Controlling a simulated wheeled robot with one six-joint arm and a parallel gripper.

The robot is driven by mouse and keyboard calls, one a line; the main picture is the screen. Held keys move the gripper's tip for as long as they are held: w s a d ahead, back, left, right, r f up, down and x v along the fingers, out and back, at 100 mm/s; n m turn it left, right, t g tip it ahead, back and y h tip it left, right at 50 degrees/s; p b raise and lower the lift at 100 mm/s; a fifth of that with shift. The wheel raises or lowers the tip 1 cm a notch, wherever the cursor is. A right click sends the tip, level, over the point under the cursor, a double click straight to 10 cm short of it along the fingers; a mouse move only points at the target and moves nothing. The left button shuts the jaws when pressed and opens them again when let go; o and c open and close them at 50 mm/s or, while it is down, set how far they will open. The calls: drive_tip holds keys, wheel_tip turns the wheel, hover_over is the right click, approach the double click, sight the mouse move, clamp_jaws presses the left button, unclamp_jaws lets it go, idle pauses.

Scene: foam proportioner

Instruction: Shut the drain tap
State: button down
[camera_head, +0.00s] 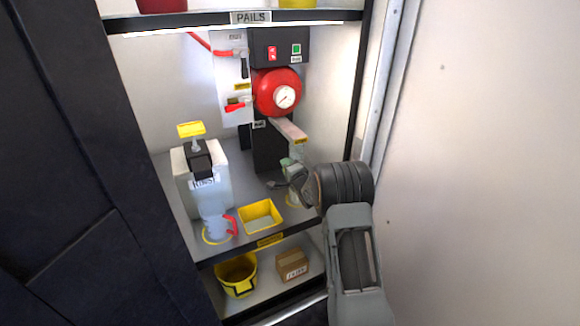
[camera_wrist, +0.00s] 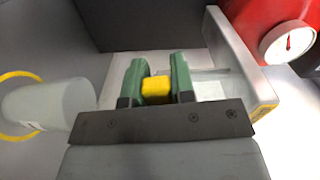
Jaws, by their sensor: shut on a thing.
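My gripper (camera_head: 290,168) reaches in from the right, low in front of the dark column under the red round tank (camera_head: 277,92). In the wrist view its green fingers (camera_wrist: 156,86) are shut on a small yellow block-like piece (camera_wrist: 156,91). This piece may be the handle of the drain tap; its body and any pipe are hidden, so I cannot tell how the tap is set. A pale grey bar (camera_head: 288,130) juts out just above the gripper, and its side shows right of the fingers in the wrist view (camera_wrist: 240,62).
A translucent cup (camera_wrist: 48,105) is left of the fingers. A cabinet wall (camera_head: 368,80) is close on the right.

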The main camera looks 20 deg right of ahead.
idle(0.5)
drive_tip(key=c, duration=1)
unclamp_jaws()
drive_tip(key=shift+o, duration=0.2)
drive_tip(key=shift+s, duration=0.1)
drive_tip(key=s+d, duration=0.1)
drive_tip(key=s, duration=1.2)
drive_tip(key=shift+s+d, duration=0.25)
drive_tip(key=shift+s, duration=0.05)
